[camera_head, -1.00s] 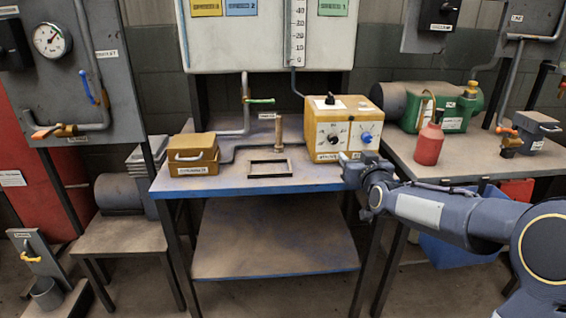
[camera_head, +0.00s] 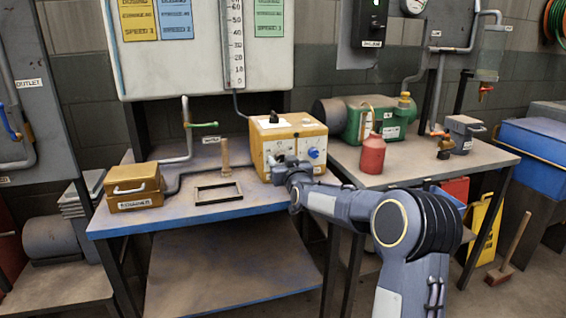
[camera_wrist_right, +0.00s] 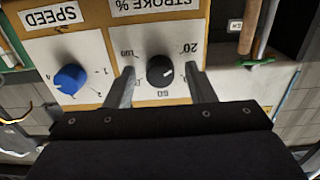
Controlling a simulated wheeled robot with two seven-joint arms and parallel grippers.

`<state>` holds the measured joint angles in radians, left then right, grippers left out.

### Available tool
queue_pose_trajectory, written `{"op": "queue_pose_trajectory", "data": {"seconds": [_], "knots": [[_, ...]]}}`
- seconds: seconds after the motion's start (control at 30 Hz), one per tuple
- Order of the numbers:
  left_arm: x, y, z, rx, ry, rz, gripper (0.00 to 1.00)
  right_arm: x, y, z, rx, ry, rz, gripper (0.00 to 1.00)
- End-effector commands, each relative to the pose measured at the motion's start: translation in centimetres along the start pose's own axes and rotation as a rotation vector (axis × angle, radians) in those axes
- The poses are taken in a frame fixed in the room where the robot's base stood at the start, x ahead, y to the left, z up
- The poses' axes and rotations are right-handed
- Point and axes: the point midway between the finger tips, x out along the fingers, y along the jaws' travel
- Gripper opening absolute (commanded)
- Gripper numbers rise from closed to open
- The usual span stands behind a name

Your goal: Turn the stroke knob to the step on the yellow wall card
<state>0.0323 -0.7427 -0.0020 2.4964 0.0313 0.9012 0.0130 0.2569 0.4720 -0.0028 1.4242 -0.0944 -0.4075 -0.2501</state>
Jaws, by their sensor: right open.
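The yellow wall card (camera_head: 138,18) hangs on the white board at top left in the head view; its text is cut off and mostly too small, though a SPEED 1 line shows. The black stroke knob (camera_wrist_right: 160,71) sits on a white dial plate below the STROKE % label in the upside-down wrist view. Its white mark points right, between the 20 and 60 labels. My right gripper (camera_wrist_right: 161,78) is open, one finger on either side of the knob, with gaps visible. In the head view the right gripper (camera_head: 282,168) hides that knob. My left gripper is out of view.
The blue speed knob (camera_wrist_right: 69,78) is beside the stroke dial, outside the fingers. The yellow control box (camera_head: 297,125) stands on the bench with a lidded box (camera_head: 134,186) and a black frame (camera_head: 217,193). A red can (camera_head: 372,154) stands on the right table.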

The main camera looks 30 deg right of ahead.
Motion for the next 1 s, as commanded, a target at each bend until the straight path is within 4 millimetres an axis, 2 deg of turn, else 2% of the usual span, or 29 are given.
{"op": "queue_pose_trajectory", "data": {"seconds": [0.1,0.43,0.73,1.0], "knots": [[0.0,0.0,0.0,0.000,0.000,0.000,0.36,0.0,0.0,0.0,0.000,0.000,0.000,0.48],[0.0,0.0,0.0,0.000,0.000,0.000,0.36,-0.1,0.0,0.0,0.000,0.000,0.000,0.05],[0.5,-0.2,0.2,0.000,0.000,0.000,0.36,-0.1,0.0,0.1,0.039,0.000,0.000,0.05],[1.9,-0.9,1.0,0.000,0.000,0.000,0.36,-0.1,0.0,0.3,0.202,0.001,0.001,0.05]]}}
